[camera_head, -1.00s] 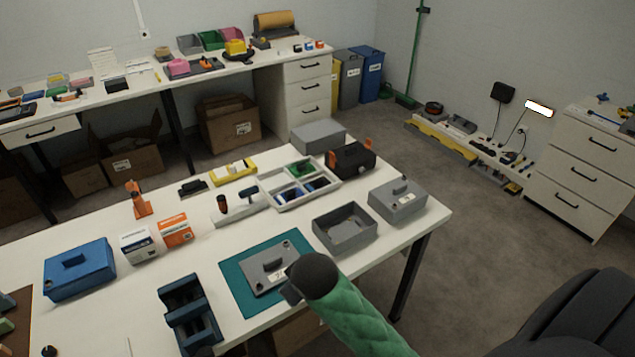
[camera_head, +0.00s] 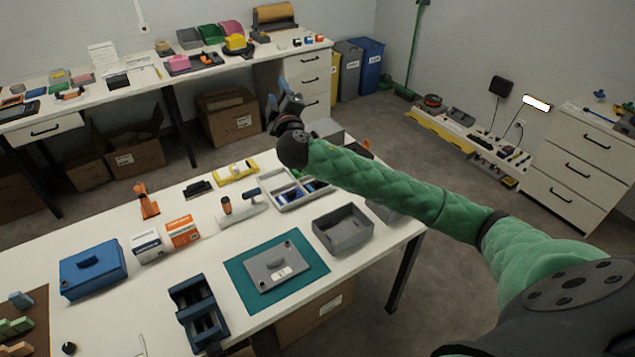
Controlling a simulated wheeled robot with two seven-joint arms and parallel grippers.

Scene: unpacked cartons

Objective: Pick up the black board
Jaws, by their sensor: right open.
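My right gripper (camera_head: 277,93) is raised over the far side of the table, its fingers pointing up and away from me. It is open, with nothing seen between its fingers. A small black piece (camera_head: 198,188) lies near the table's far edge, left of and below the gripper in the picture, apart from it. I cannot tell whether it is the black board. My green right arm hides part of the divided grey tray (camera_head: 288,202) and the things behind it. My left gripper is not in view.
On the white table (camera_head: 107,227) are a blue box (camera_head: 92,269), a dark blue holder (camera_head: 197,315), a grey lidded plate (camera_head: 272,267) on a green mat (camera_head: 237,272), and an open grey bin (camera_head: 342,234). A back bench (camera_head: 143,87) holds many small items.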

